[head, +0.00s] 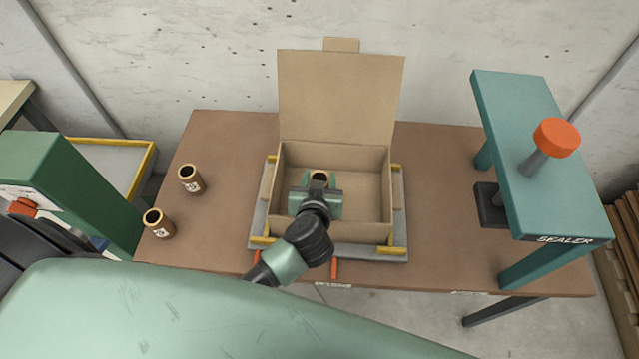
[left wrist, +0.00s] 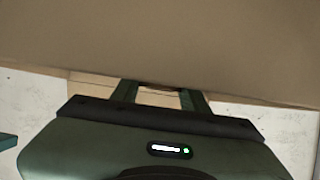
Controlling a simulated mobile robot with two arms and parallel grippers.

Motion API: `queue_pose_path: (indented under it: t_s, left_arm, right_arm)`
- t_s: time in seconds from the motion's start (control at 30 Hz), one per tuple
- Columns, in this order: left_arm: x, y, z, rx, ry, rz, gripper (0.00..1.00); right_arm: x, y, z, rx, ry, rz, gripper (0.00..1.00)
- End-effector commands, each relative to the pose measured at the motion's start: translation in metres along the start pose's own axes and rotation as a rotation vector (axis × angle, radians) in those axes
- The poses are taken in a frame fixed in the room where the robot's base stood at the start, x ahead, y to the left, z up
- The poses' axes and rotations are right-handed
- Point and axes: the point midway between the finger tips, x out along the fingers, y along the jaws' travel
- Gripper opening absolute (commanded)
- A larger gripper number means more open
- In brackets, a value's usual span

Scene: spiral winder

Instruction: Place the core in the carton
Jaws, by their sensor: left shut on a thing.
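The open carton (head: 364,158) stands on the table with its lid raised at the back. My left gripper (head: 318,184) reaches down into the carton, left of its middle. It is shut on a brown core (head: 319,175), whose dark round top shows just beyond the gripper. The gripper hides the core's lower part, so I cannot tell whether it touches the carton floor. In the left wrist view the two fingers (left wrist: 160,97) stand on either side of a tan piece, with a wide cardboard surface above. My right gripper is not in view.
Two more brown cores, one farther back (head: 190,180) and one nearer (head: 158,224), stand on the table's left side. The carton sits in a grey fixture (head: 398,215) with yellow corner guides. A teal sealer (head: 535,160) stands at the right.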

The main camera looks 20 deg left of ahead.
Motion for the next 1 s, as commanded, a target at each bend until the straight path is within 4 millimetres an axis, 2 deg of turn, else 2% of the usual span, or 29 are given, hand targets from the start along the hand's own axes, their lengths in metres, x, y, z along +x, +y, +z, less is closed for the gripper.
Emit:
queue_pose_path:
  t_s: [0.03,0.13,0.53,0.57,0.63,1.0]
  left_arm:
    - [0.005,0.000,0.009,0.001,-0.002,-0.002,0.05]
    - [0.009,0.000,0.017,0.001,-0.001,0.000,0.05]
    - [0.011,0.000,0.019,0.001,0.001,0.000,0.05]
    - [0.011,0.000,0.020,0.001,0.000,0.000,0.47]
    - [0.011,0.000,0.020,0.000,0.000,0.000,0.66]
    - [0.010,0.000,0.018,-0.002,0.001,0.000,0.66]
  right_arm:
    - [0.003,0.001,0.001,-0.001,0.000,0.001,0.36]
    - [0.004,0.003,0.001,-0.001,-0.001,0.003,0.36]
    - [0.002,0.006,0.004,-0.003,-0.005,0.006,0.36]
    - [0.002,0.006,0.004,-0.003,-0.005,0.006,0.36]
    - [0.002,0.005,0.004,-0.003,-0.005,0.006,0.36]
    - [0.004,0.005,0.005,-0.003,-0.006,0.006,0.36]
